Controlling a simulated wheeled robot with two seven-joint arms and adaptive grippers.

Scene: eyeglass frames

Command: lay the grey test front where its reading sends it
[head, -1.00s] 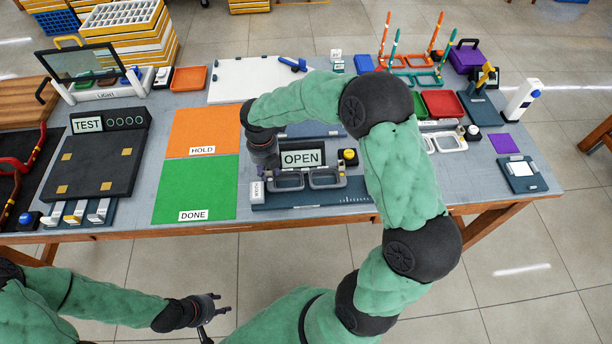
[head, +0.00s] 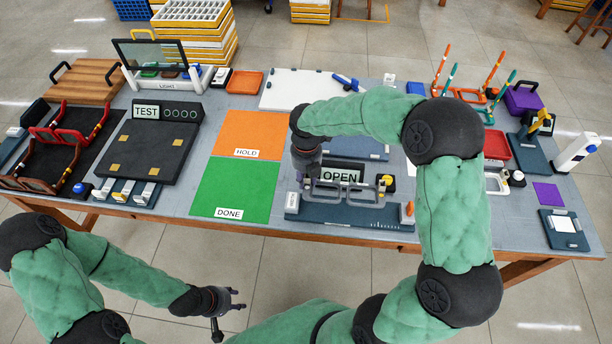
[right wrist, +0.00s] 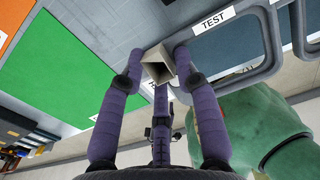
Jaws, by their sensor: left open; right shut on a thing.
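The grey test front (head: 352,187) is a two-lens frame with a TEST label on its rim in the right wrist view (right wrist: 265,70). In the head view it appears just above the dark blue gauge stand (head: 345,216), in front of a display (head: 340,177) reading OPEN. My right gripper (right wrist: 160,63) is shut on a grey block at the front's left end; its fingers are partly hidden in the head view. My left gripper (head: 234,300) is open and empty, off the table's front edge.
An orange HOLD mat (head: 250,130) and a green DONE mat (head: 235,187) lie bare left of the stand. A black TEST board (head: 152,150) is further left, with red and brown frames (head: 50,160) beyond. Coloured trays and upright rods stand at right.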

